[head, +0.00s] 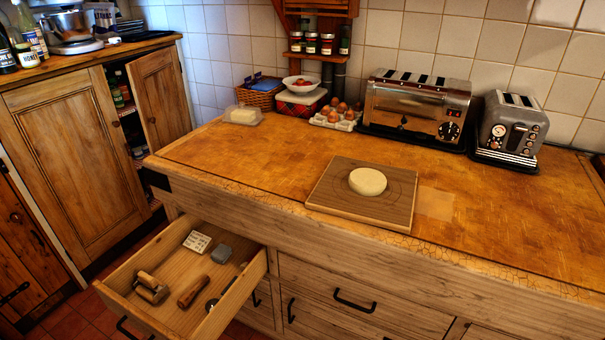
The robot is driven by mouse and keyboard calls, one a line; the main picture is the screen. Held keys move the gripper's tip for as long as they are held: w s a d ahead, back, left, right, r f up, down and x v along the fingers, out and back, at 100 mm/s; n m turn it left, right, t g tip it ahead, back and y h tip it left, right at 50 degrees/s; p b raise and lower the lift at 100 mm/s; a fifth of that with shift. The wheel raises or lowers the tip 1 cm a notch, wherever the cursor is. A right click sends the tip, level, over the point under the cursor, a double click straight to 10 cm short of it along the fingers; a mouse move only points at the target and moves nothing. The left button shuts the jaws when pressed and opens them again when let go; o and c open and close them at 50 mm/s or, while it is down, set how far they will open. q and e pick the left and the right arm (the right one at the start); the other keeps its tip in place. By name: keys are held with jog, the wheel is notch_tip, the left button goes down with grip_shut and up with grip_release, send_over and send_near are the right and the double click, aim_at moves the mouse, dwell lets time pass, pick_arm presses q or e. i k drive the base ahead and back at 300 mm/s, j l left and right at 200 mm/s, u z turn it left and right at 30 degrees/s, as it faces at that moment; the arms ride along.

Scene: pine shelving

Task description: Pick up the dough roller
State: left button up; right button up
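An open drawer (258,268) at the lower left holds several small items. Among them, a short roller with a wooden handle (150,288) lies at the drawer's left side and looks like the dough roller. A brown wooden rounded piece (193,291) lies to its right, apart from it; I cannot tell exactly what it is. Neither of my grippers shows in the head view.
The drawer also holds a white card (197,242), a grey block (221,254) and a dark round tool partly hidden by the front right wall. On the counter, a board (330,191) carries a pale dough disc (367,181). Toasters stand behind. A cupboard door (160,98) hangs open.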

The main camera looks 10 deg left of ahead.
aim_at(149, 281)
jog(key=u, duration=1.6)
